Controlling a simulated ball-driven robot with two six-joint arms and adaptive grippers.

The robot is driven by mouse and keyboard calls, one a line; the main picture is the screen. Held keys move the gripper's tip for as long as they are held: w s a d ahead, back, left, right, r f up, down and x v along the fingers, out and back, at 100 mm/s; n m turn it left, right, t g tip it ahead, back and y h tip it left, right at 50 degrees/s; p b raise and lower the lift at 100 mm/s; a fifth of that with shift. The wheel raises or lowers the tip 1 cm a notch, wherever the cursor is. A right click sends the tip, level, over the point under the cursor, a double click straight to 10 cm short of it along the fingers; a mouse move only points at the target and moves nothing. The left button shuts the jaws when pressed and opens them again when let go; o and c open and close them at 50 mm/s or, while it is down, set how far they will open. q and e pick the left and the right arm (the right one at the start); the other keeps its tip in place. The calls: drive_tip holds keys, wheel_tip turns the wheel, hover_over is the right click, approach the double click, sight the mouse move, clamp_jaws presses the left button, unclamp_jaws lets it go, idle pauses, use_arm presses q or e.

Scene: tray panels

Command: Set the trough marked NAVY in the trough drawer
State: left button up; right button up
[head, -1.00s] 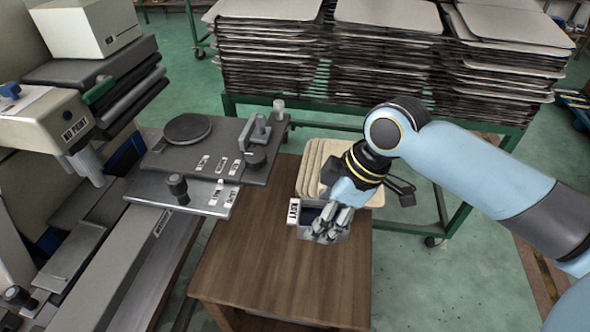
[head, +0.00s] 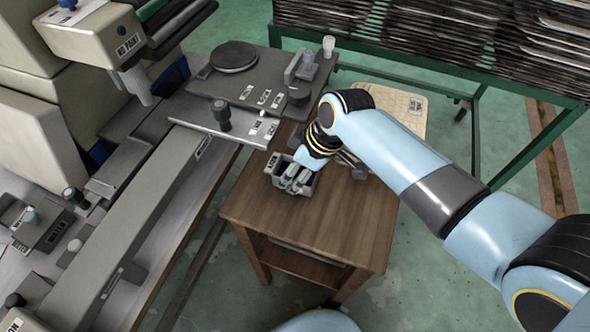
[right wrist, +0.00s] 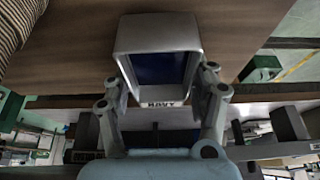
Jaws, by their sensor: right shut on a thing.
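The trough marked NAVY (head: 277,172) is a small grey open box with a white label, over the far left corner of the wooden table. My right gripper (head: 290,184) is shut on it. I cannot tell whether the trough touches the tabletop. In the right wrist view the trough (right wrist: 158,36) is between the fingers of my right gripper (right wrist: 160,82), with its dark blue inside and the NAVY label showing. I cannot make out a trough drawer for certain. My left gripper is not in view.
The wooden table (head: 325,222) has free top in front of the trough and an open space below. A grey machine with labelled panels (head: 255,98) and a long rail (head: 165,215) stands on the left. Pale panels (head: 412,104) lie behind my arm; a green rack (head: 520,150) stands beyond.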

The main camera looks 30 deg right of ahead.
drive_tip(key=shift+w+f, duration=0.1)
drive_tip(key=shift+f, duration=0.35)
drive_tip(key=shift+f, duration=0.15)
drive_tip(key=o, duration=1.4)
